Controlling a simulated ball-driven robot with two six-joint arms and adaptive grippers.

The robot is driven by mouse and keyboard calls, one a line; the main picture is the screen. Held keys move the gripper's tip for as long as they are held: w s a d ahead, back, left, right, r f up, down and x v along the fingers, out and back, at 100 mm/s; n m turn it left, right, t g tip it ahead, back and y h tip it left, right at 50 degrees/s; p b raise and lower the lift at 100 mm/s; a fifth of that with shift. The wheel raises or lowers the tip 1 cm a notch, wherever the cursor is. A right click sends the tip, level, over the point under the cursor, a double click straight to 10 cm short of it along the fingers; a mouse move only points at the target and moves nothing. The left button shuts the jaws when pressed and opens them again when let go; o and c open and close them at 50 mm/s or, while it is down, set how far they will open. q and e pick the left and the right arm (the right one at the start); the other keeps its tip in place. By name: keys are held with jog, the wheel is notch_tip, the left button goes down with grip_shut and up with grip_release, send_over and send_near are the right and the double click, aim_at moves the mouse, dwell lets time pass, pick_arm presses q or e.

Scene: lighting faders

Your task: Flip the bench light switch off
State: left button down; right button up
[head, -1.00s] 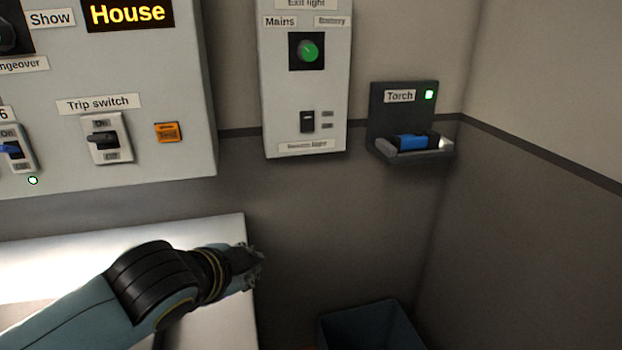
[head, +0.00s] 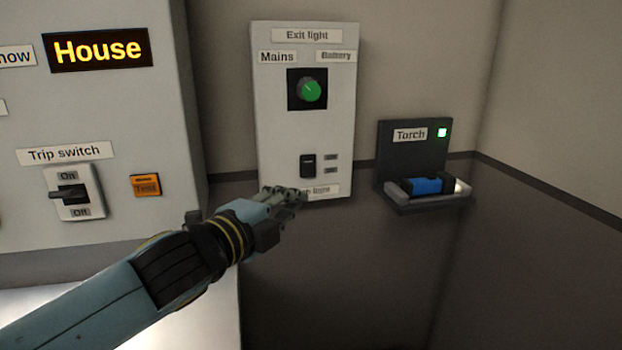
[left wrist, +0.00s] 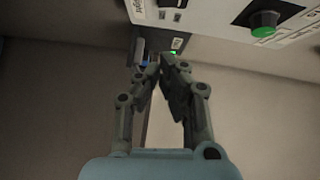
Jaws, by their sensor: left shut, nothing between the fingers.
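The bench light switch (head: 308,166) is a small black rocker low on the grey exit light panel (head: 268,120). Its label (head: 322,191) below is partly covered by my left gripper. My left gripper (head: 301,195) is shut and empty, just below the switch in the head view; whether it touches the panel I cannot tell. In the left wrist view the shut fingers (left wrist: 166,62) point toward the panel's lower edge. The rocker's on or off position is too small to read. My right gripper is not in view.
A green knob (head: 311,90) sits above the switch. A torch holder (head: 412,145) with a blue torch (head: 427,186) is to the right. A trip switch (head: 71,193) and orange test button (head: 146,186) are on the left cabinet. A white surface (head: 190,325) lies below.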

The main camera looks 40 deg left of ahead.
pick_arm(q)
jog(key=p, duration=0.2)
send_near(326, 173)
jog(key=w+d, duration=0.1)
jog(key=d, duration=0.2)
jog(key=w+a, duration=0.2)
jog(key=a, duration=0.1)
jog(key=shift+w+p, duration=0.25)
jog(key=shift+p, duration=0.05)
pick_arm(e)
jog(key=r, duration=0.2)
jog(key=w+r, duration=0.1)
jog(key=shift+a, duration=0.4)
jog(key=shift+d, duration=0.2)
pick_arm(q)
jog(key=b, duration=0.1)
jog(key=f+b, duration=0.1)
jog(key=shift+w+a+b, duration=0.2)
jog(key=shift+b, duration=0.2)
jog(key=shift+r+p, duration=0.35)
jog(key=shift+p, duration=0.05)
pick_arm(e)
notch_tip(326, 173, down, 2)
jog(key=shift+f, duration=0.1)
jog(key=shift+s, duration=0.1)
